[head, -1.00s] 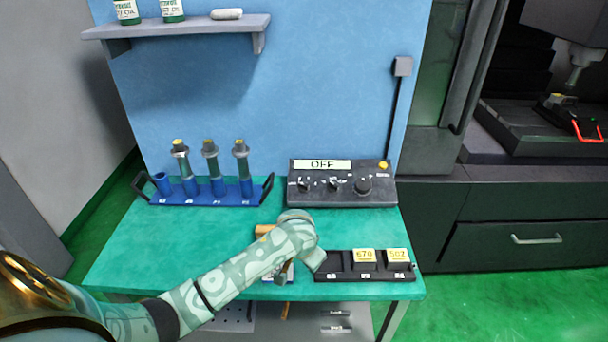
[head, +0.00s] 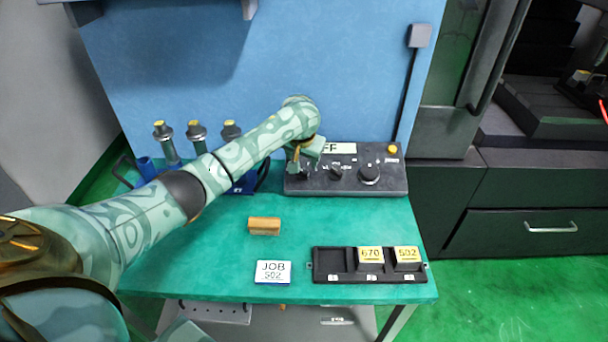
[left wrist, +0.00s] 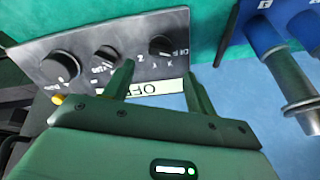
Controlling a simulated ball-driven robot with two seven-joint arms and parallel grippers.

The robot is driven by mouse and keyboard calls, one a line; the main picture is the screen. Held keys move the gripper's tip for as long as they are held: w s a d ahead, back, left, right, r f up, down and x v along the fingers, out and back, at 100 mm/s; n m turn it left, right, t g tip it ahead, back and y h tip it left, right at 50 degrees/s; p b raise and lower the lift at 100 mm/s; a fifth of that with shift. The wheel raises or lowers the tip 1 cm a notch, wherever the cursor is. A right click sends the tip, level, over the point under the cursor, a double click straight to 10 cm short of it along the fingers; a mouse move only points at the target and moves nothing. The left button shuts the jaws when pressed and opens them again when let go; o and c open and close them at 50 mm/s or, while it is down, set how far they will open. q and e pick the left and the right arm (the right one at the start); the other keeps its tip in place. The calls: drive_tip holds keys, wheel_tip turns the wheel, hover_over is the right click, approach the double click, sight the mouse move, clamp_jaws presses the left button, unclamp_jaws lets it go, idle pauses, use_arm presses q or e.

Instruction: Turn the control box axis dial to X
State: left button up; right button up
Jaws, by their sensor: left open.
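The dark control box (head: 388,187) stands at the back right of the green bench. Its three dials show in the head view, the leftmost partly behind my left gripper (head: 301,168). In the left wrist view, turned about, that axis dial (left wrist: 162,45) is the rightmost, with small letters by it, including X. Where its pointer is set is hard to read. My left gripper (left wrist: 158,70) is open, its fingertips to either side of the axis dial's line; I see no grip on it. The display label (left wrist: 155,88) reads OFF, partly hidden. My right gripper is not in view.
The middle dial (left wrist: 106,58) and large dial (left wrist: 62,68) sit beside the axis dial. A blue holder (left wrist: 265,35) with tool holders is close to the box. A wooden block (head: 264,226), job card (head: 273,272) and black tray (head: 333,260) lie in front.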

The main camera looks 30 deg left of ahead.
sight(303, 170)
use_arm(q)
drive_tip(key=b+x, duration=0.2)
drive_tip(key=x, duration=0.3)
drive_tip(key=shift+f+b, duration=0.35)
drive_tip(key=shift+f, duration=0.05)
drive_tip(key=shift+w+a+f+b, duration=0.15)
drive_tip(key=shift+w+f+b, duration=0.15)
drive_tip(key=shift+f, duration=0.2)
drive_tip(key=c, duration=1)
